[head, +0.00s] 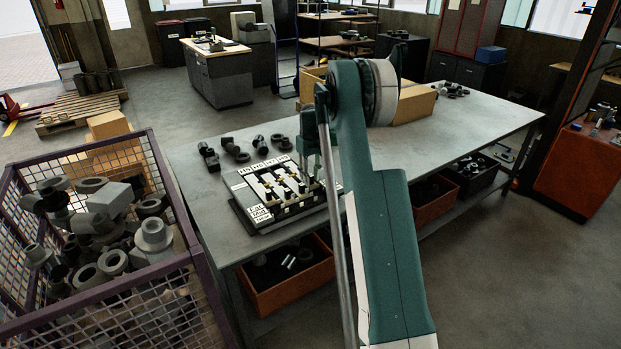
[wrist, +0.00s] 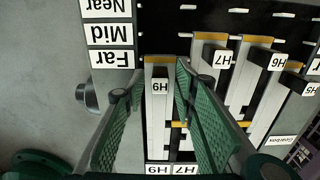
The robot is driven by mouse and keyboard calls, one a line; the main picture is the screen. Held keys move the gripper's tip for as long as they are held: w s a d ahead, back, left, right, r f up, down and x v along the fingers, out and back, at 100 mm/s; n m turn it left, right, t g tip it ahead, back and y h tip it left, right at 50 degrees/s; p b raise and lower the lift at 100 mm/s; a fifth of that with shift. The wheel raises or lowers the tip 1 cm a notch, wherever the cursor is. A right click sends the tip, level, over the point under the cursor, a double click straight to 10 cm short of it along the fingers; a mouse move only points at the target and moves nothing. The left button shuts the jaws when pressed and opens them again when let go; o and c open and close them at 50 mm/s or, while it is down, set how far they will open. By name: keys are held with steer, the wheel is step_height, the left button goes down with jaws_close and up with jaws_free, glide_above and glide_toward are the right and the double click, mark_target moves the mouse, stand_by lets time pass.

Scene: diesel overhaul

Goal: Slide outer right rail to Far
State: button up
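A black fixture board (head: 262,222) with several pale, yellow-ended rails lies on the grey workbench. In the wrist view, the outer rail (wrist: 157,112) has an H9 tag and lies beside the label column (wrist: 110,33), which reads Near, Mid, Far upside down. Its yellow end is about level with the Far label. My gripper (wrist: 157,85) is open, with green fingers on either side of the H9 rail and gaps between. Contact cannot be told. In the head view, my gripper (head: 312,172) is over the board's right side, partly hidden by my arm.
Neighbouring H7 (wrist: 208,85) and H6 (wrist: 250,85) rails lie close to the right in the wrist view. Dark fittings (head: 235,152) stand behind the board. A mesh crate (head: 182,262) of metal parts stands left of the bench. The bench's right half is mostly clear.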

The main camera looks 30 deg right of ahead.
step_height(320, 180, up, 12)
stand_by(0.6)
stand_by(0.4)
steer(key=s+a+r+t+b, duration=0.2)
steer(key=s+a+r, duration=0.5)
steer(key=s+a, duration=0.5)
steer(key=s+a+r+t+b, duration=0.2)
steer(key=s+a+r, duration=0.7)
steer(key=a, duration=0.6)
steer(key=s+a+f+t+b, duration=0.1)
steer(key=s+a+f, duration=0.3)
steer(key=s, duration=0.6)
steer(key=s+a+f+t+b, duration=0.1)
steer(key=s+a+f, duration=0.4)
steer(key=s, duration=0.5)
steer(key=s+a+f+t+b, duration=0.1)
steer(key=s+a+f, duration=0.3)
steer(key=s, duration=0.6)
steer(key=shift+a+f+b, duration=0.3)
steer(key=shift+a+b, duration=0.1)
steer(key=shift+a, duration=0.35)
